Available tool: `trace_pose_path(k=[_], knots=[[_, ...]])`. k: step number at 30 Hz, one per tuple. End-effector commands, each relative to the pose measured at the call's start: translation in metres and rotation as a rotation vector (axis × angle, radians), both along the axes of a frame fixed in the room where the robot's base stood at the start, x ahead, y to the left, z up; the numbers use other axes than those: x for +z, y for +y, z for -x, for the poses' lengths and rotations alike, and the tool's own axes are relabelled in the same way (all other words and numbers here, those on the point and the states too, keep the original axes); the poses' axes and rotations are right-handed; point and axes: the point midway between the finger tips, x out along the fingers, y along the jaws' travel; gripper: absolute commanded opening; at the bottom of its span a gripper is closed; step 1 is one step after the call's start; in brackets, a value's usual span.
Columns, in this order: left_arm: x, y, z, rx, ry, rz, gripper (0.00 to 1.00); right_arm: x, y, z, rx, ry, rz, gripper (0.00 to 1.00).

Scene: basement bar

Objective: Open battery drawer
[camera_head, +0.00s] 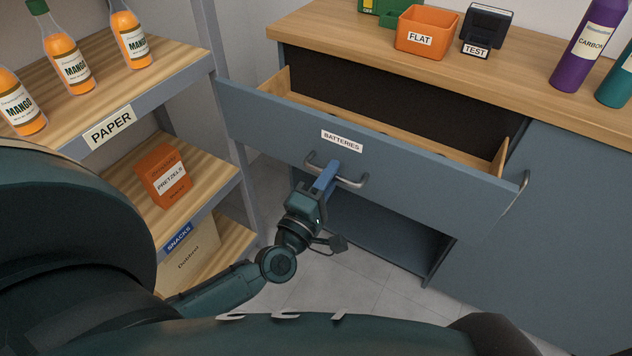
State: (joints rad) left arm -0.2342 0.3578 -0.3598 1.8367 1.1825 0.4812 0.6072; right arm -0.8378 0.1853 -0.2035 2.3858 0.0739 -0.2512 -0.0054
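The battery drawer (400,172) is blue-grey with a white BATTERIES label (341,140). It stands pulled out of the cabinet, and its wooden inner walls (372,124) show. My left gripper (327,177) is at the drawer's metal handle (350,182), with its blue fingers over the left part of the bar. The fingers look closed around the bar. The drawer's floor is hidden behind its front. My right gripper does not show.
An orange FLAT bin (426,32), a black TEST device (486,30) and a purple CARBON bottle (588,45) stand on the wooden countertop (345,30). A shelf unit (160,72) with mango bottles and a pretzels box (162,176) stands close at left.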

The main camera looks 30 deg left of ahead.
Motion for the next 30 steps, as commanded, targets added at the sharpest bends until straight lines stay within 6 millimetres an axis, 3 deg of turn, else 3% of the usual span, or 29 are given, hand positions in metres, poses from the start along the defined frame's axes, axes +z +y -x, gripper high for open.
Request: trace_pose_path(k=[15,21,30], knots=[[-0.021,0.003,0.102,-0.003,0.004,-0.002,0.24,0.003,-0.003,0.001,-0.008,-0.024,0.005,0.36],[-0.024,0.004,0.120,-0.001,0.001,-0.002,0.24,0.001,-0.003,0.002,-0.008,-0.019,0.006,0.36],[-0.024,0.004,0.122,-0.001,-0.001,-0.001,0.24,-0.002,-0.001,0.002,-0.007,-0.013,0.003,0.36]])
